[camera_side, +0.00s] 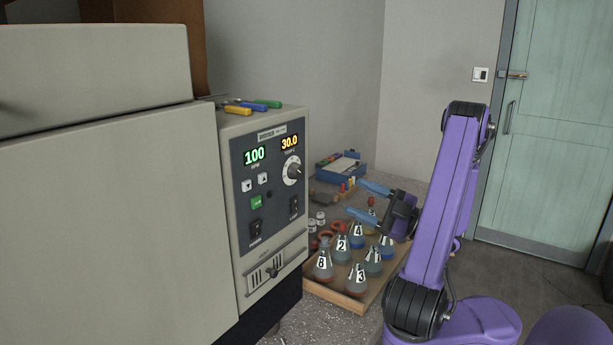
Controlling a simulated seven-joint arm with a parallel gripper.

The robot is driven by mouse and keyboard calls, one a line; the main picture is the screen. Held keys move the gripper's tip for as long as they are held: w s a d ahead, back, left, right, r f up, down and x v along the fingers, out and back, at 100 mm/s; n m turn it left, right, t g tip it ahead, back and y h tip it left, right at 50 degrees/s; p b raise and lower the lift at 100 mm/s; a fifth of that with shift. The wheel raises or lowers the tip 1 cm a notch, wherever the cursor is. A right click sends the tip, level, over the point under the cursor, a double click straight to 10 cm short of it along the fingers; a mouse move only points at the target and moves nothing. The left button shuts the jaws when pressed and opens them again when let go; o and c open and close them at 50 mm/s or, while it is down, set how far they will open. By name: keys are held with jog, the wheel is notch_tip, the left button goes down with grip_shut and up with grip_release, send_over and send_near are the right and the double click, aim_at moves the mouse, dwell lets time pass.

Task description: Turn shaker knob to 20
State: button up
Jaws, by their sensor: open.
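The shaker (110,200) is a large beige machine at the left with a dark control panel (250,215) facing right. A green display (255,155) reads 100 and an orange display (290,142) reads 30.0. The round white shaker knob (292,170) sits just below the orange display; its pointer is too small to read surely. My gripper (362,198) has blue fingers spread apart and pointing left, with nothing between them. It is to the right of the knob and a little lower in the picture, clear of the panel.
A wooden tray (338,297) with several numbered flasks (341,248) stands below my gripper. A blue box (340,167) is behind on the bench. Screwdrivers (252,105) lie on top of the panel housing.

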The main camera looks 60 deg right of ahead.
aim_at(301, 173)
jog(key=x, duration=1.3)
jog(key=shift+w+r, duration=0.15)
jog(key=shift+w, duration=0.15)
jog(key=c, duration=1)
